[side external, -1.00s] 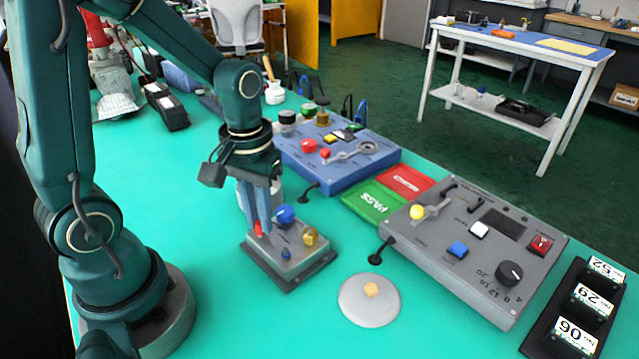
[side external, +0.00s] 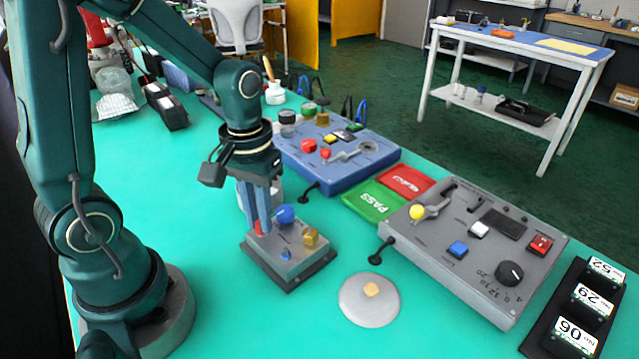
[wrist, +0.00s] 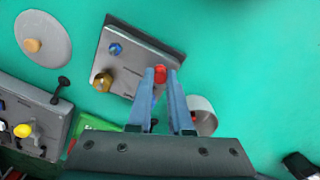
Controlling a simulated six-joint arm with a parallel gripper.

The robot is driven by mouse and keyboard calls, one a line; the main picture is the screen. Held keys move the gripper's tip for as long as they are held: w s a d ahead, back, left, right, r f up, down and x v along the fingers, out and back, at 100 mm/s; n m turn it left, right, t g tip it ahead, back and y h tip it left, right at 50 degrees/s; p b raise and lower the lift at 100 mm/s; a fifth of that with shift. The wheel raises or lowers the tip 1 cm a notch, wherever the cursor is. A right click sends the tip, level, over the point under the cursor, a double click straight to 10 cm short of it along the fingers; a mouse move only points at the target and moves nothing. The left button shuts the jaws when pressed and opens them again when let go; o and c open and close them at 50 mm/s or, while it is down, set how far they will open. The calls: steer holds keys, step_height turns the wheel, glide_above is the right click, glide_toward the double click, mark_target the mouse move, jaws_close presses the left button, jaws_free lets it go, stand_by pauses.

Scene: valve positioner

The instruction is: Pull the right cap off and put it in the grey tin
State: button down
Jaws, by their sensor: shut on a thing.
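The grey valve positioner block (side external: 290,262) stands on a dark base plate on the green table. A red cap (wrist: 160,74) sits at one corner of its top; it also shows in the side view (side external: 258,228). My gripper (wrist: 160,78) points down and is shut on the red cap, one blue finger on each side. A brass cap (side external: 311,236), a blue knob (side external: 285,214) and a small blue part (side external: 286,253) are also on the block. The grey tin (wrist: 206,112) stands beside the block, partly behind my fingers; the side view mostly hides it.
A grey disc with a tan knob (side external: 369,312) lies right of the block. Green table is clear in front of the block.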

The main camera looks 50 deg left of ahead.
steer(key=shift+r, duration=1.1)
stand_by(0.8)
steer(key=shift+r, duration=1.9)
steer(key=shift+r+n, duration=0.15)
steer(key=shift+n, duration=0.75)
steer(key=w+a+r+n, duration=0.2)
steer(key=w+a+n, duration=0.4)
steer(key=a+n, duration=0.75)
steer(key=shift+n, duration=0.85)
steer(key=shift+w+d+f, duration=0.1)
steer(key=shift+d+f, duration=0.2)
steer(key=shift+f, duration=1.3)
steer(key=shift+d+f, duration=0.35)
steer(key=shift+f, duration=1.2)
steer(key=shift+w+d+f, duration=0.1)
steer(key=shift+d+f, duration=0.2)
steer(key=shift+f, duration=1.3)
